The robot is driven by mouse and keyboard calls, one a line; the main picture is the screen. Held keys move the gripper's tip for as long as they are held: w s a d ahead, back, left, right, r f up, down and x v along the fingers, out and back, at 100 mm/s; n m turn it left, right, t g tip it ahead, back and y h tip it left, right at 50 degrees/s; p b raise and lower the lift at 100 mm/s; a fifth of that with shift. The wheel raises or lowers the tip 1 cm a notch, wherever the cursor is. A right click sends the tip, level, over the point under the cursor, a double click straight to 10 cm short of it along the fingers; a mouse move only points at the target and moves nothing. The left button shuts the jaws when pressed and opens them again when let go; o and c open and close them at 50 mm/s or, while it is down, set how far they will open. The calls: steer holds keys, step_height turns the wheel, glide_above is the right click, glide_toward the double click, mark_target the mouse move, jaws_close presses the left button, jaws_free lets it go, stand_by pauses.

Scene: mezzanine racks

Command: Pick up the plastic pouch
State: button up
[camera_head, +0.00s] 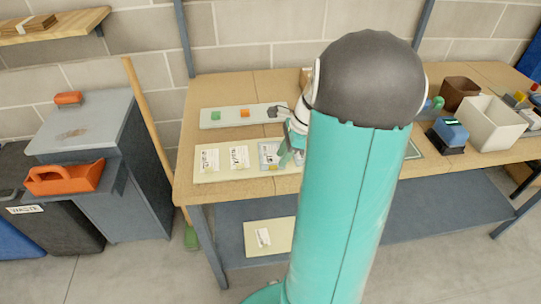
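Flat white printed packets lie on cream boards on the wooden workbench (185,180). One packet (209,159) is at the left and another packet (239,157) is beside it. A bluish packet (268,153) lies further right, close to my gripper (289,154). I cannot tell for certain which of these is the plastic pouch. My gripper points down at the bench, just right of the bluish packet, and is partly hidden by my teal arm. Whether its fingers are open or touching anything is too small to tell.
A pale strip (222,117) with small green and orange blocks lies behind the packets. A cream bin (492,122), a brown bin (458,92) and a blue device (449,133) stand at the right. A board with a packet (263,238) lies below. A broom handle (150,125) leans left.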

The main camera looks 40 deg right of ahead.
mark_target(273, 170)
steer(key=x, duration=0.3)
steer(key=shift+a+f, duration=0.1)
steer(key=shift+f, duration=0.05)
steer(key=shift+w+f, duration=0.15)
steer(key=shift+w, duration=0.1)
steer(key=shift+s, duration=0.2)
steer(key=shift+c, duration=0.2)
steer(key=shift+w, duration=0.1)
steer(key=c, duration=0.4)
jaws_close()
